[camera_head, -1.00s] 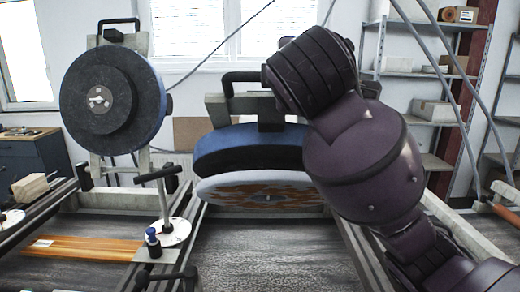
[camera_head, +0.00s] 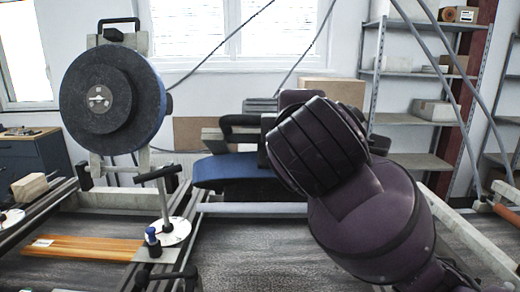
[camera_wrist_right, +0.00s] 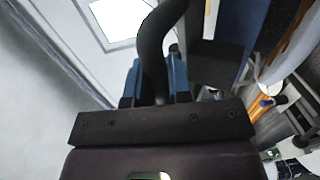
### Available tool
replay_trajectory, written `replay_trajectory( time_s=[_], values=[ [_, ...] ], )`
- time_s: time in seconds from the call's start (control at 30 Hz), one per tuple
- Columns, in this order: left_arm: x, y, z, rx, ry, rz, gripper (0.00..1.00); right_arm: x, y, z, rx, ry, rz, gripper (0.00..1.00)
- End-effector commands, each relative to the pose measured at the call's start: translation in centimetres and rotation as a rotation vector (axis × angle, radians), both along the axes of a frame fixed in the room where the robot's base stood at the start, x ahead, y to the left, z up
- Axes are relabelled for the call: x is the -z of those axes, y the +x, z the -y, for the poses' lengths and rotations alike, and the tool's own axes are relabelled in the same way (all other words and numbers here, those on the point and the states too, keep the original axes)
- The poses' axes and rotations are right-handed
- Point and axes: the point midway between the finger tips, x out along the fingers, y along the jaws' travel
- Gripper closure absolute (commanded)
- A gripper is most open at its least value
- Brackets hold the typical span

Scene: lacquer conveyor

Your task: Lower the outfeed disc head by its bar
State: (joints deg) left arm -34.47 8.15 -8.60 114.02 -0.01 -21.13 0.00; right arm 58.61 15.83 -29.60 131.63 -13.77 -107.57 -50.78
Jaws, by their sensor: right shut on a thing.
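The outfeed disc head stands at the middle in the head view, with its blue disc (camera_head: 240,172) seen nearly edge-on and lying close to level. Its black bar (camera_head: 236,121) is at the top, partly hidden behind my right arm. In the right wrist view the bar (camera_wrist_right: 151,42) runs down between the blue fingers of my right gripper (camera_wrist_right: 157,78), which is shut on it. My right gripper is hidden behind my wrist in the head view. My left gripper is in neither current view.
Another head with a dark disc (camera_head: 110,98) stands upright at the left. A T-handled post (camera_head: 163,205), a small bottle (camera_head: 152,242) and an orange-brown board (camera_head: 85,246) are at front left. A cardboard box (camera_head: 335,91) is behind my right arm. Shelves (camera_head: 415,118) stand back right.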

Motion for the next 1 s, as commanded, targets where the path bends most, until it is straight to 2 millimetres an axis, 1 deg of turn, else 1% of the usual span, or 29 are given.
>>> replay_trajectory(
  time_s=[0.03, 0.27, 0.37, 1.0],
  values=[
    [0.1, 0.0, 0.0, 0.0, 0.0, -0.001, 0.57, 0.5, 0.2, 0.1, 0.005, -0.005, -0.01, 1.0],
    [0.0, 0.0, 0.0, 0.0, 0.0, 0.0, 0.57, 0.4, 0.1, 0.1, 0.005, -0.006, -0.009, 1.0],
    [0.1, 0.0, 0.0, 0.0, 0.0, -0.001, 0.57, 0.7, 0.0, 0.1, 0.005, -0.006, -0.008, 1.0],
    [0.9, -0.2, 0.0, 0.0, 0.0, -0.007, 0.57, 6.7, -3.5, 0.0, 0.003, -0.005, -0.009, 1.0]
  ],
)
